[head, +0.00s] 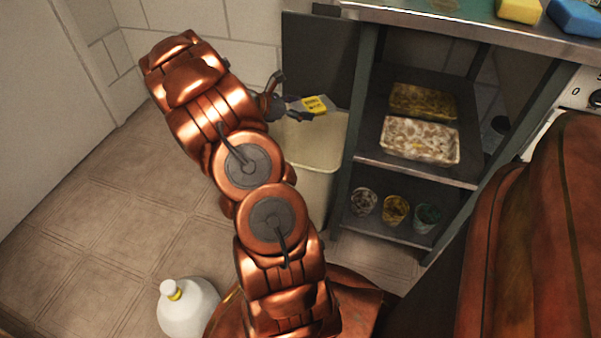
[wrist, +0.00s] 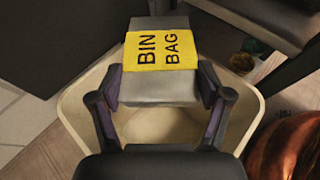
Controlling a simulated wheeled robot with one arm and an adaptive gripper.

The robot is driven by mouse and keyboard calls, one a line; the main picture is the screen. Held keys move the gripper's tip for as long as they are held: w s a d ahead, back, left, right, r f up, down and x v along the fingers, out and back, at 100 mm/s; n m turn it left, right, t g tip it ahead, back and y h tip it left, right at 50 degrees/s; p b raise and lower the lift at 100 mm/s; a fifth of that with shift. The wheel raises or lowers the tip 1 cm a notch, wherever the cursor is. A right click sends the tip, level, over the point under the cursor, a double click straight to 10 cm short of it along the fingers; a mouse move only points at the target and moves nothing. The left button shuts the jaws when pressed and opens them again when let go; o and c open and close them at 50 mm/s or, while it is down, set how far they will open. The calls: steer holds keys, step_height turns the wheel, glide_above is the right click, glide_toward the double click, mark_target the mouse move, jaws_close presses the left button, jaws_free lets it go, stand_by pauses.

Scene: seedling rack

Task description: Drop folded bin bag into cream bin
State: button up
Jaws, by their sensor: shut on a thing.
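The folded bin bag (wrist: 160,90) is a grey block with a yellow band lettered "BIN BAG"; in the head view its yellow label (head: 315,105) shows at the gripper. My gripper (head: 300,107) is shut on it, with a finger on each side, also seen in the wrist view (wrist: 159,97). The cream bin (head: 318,170) stands on the floor beside the rack. In the wrist view the bin's rim (wrist: 70,105) surrounds the bag and fingers from below, so the bag is above the opening. The bin's inside is partly hidden by my gripper and arm.
A dark rack (head: 352,180) stands right of the bin, with two trays (head: 420,140) on one shelf and three small pots (head: 395,208) lower down. A dark panel (head: 318,60) is behind the bin. A white jug (head: 187,306) stands on the open tiled floor.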

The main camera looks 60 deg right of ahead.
steer(key=shift+f+b, duration=1.65)
steer(key=shift+f, duration=0.3)
steer(key=o, duration=0.9)
steer(key=shift+w+a+r, duration=0.1)
steer(key=v, duration=1.1)
steer(key=shift+w+a+r, duration=0.2)
steer(key=shift+a, duration=0.05)
